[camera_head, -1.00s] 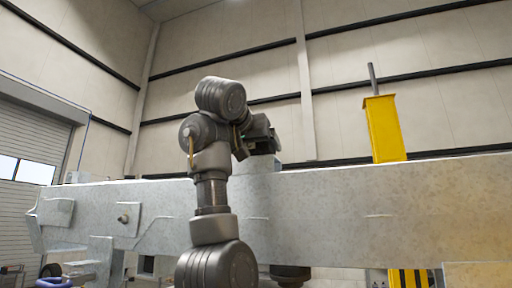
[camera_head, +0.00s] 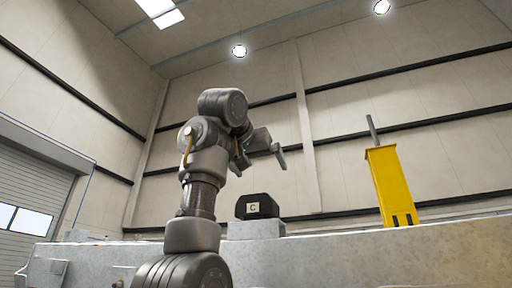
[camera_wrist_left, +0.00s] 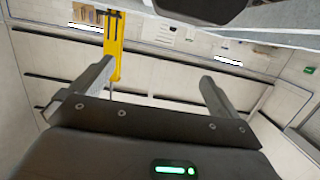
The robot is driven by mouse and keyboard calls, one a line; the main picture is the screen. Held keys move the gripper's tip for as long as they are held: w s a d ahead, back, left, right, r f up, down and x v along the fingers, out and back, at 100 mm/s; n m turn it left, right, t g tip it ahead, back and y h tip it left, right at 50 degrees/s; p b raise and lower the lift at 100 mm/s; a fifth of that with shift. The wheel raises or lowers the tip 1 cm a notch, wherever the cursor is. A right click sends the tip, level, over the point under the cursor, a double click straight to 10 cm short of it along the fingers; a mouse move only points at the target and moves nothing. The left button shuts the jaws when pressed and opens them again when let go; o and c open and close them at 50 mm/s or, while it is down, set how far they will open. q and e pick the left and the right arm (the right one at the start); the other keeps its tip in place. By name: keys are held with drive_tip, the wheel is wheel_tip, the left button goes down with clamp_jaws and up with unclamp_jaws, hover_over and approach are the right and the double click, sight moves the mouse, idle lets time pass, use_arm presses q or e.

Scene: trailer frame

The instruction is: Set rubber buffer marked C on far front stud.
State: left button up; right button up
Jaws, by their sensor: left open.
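A black rubber buffer (camera_head: 257,207) with a pale label marked C sits upright on a small grey block (camera_head: 256,229) on top of the long metal beam. No stud shows; any under the buffer is hidden. My left gripper (camera_head: 280,150) is above the buffer in the head view, clear of it. In the left wrist view its two fingers (camera_wrist_left: 156,82) are spread with nothing between them. A dark shape (camera_wrist_left: 205,8) at that view's top edge looks like the buffer, cut off. My right gripper is not in view.
The galvanised beam (camera_head: 350,262) runs across the bottom of the head view. A yellow post (camera_head: 389,185) with a grey rod on top stands to the right of the buffer. The space above the beam between buffer and post is clear.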

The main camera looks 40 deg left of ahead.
use_arm(q)
drive_tip(key=s+d+r, duration=0.3)
drive_tip(key=s+d, duration=0.2)
drive_tip(key=s, duration=0.2)
drive_tip(key=shift+d+r, duration=0.2)
drive_tip(key=shift+r, duration=0.15)
drive_tip(key=shift+w, duration=0.1)
drive_tip(key=shift+a, duration=0.1)
